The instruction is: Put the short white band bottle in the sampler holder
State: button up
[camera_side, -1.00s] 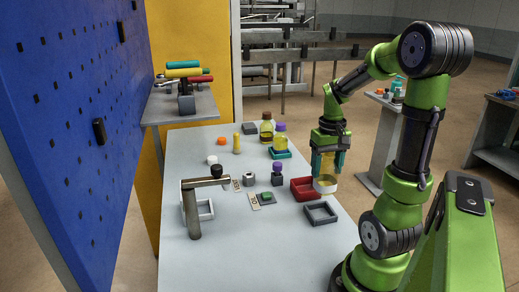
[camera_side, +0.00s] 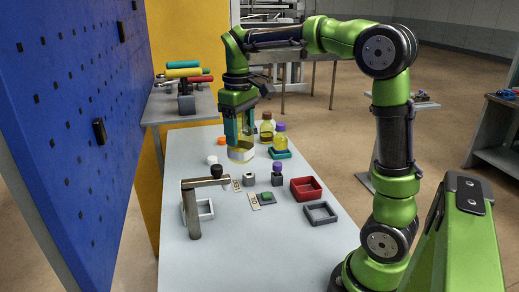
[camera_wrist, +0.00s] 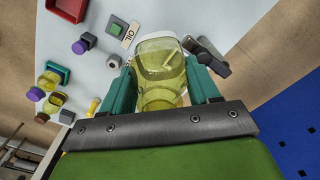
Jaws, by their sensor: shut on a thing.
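My gripper (camera_side: 238,138) is shut on a clear bottle of yellow liquid with a white band (camera_side: 241,154) and holds it over the far middle part of the table. In the wrist view the bottle (camera_wrist: 160,68) sits between the teal fingers (camera_wrist: 163,90). A grey post with a side arm (camera_side: 194,215) stands at the near left. A white square frame (camera_side: 206,209) lies at its foot, below the arm, and looks like the sampler holder. The post's arm shows partly beside the bottle in the wrist view (camera_wrist: 208,55). The white frame is mostly hidden there.
An empty red tray (camera_side: 306,189) and a dark square frame (camera_side: 321,213) lie at the right. A purple-capped block (camera_side: 277,175), a grey nut (camera_side: 249,179) and a green button (camera_side: 266,196) stand mid-table. A brown-capped bottle (camera_side: 266,131) and a purple-capped bottle (camera_side: 280,138) stand farther back.

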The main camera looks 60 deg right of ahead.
jog(key=s+f+n, duration=0.9)
jog(key=s+f, duration=0.3)
jog(key=f, duration=0.5)
jog(key=shift+w+d+f, duration=0.75)
jog(key=shift+w+d, duration=0.2)
jog(key=shift+w, duration=1.7)
jog(key=shift+w+d+f, duration=0.75)
jog(key=shift+w+d, duration=0.2)
jog(key=shift+w, duration=1.65)
jog(key=shift+w+d+f, duration=0.75)
jog(key=shift+w+d, duration=0.2)
jog(key=shift+w, duration=1.7)
jog(key=o, duration=1)
jog(key=shift+f, duration=0.15)
jog(key=shift+o, duration=0.2)
